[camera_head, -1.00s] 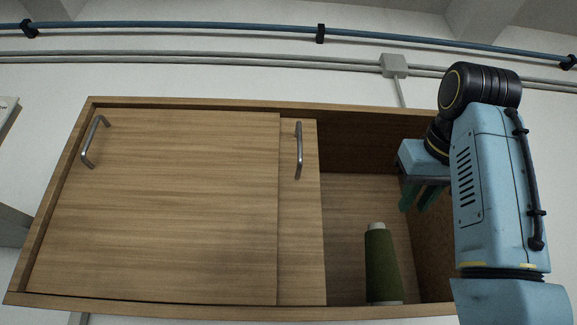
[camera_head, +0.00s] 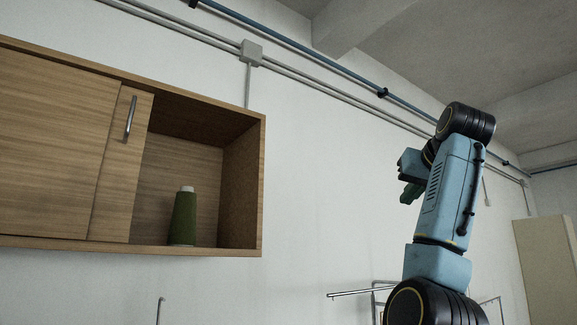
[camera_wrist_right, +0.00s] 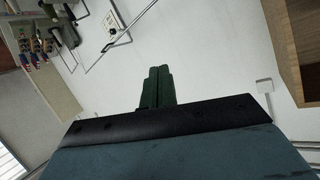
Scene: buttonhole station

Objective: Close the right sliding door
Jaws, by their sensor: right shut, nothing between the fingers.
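The right sliding door (camera_head: 122,170) is a narrow visible strip of wood with an upright metal handle (camera_head: 130,118). It sits mostly behind the left door (camera_head: 50,140), so the right part of the wall cabinet is open. A green thread cone (camera_head: 183,217) stands in that opening. My right gripper (camera_head: 409,193) is to the right of the cabinet, well apart from the door and handle. In the right wrist view its green fingers (camera_wrist_right: 158,88) are together and empty. My left gripper is in no view.
The cabinet's right side wall (camera_head: 243,190) ends at bare white wall, which is clear up to my right arm. The cabinet edge (camera_wrist_right: 293,50) shows at the right of the wrist view. A metal rack (camera_head: 372,292) stands low behind my arm, and a beige cabinet (camera_head: 546,260) at far right.

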